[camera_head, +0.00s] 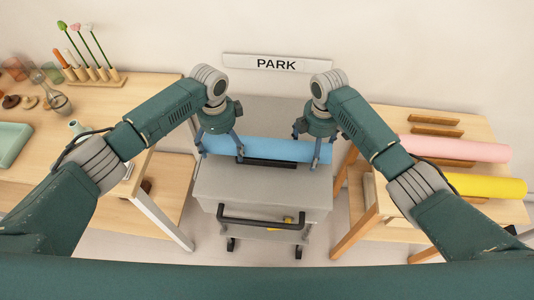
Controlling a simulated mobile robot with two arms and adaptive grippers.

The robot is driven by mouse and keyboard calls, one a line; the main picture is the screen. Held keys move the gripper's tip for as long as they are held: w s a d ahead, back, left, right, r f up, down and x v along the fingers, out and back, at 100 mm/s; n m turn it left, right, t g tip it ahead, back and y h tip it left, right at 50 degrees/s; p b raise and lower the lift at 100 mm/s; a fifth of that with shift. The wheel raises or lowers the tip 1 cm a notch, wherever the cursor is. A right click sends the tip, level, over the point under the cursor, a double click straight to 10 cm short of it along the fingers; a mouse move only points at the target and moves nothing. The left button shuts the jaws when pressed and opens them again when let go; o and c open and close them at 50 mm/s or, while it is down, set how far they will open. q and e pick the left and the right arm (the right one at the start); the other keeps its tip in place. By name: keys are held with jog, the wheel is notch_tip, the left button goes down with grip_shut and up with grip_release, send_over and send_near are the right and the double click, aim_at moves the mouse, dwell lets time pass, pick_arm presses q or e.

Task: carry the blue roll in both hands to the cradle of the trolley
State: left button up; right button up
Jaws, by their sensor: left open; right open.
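The blue roll (270,150) lies crosswise on top of the grey trolley (260,185). A dark cradle (266,162) shows at the roll's near side, below its middle. My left gripper (220,150) is open at the roll's left part, with its fingers pointing down at the roll. My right gripper (314,155) is open at the roll's right part, its fingers pointing down close to the roll. Whether the fingers touch the roll I cannot tell. The far side of the roll and cradle is hidden.
A sign reading PARK (276,63) is on the wall behind the trolley. The right table (445,126) holds a pink roll (455,149) and a yellow roll (485,186). The left table (140,90) holds flowers, glassware and a green tray (12,142). The trolley's dark handle (262,222) faces me.

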pick_arm(q)
notch_tip(320, 180, up, 11)
jog(key=shift+r, duration=0.2)
pick_arm(e)
jog(key=shift+r, duration=0.3)
notch_tip(320, 180, up, 12)
jog(key=shift+f, duration=0.25)
dwell(0.3)
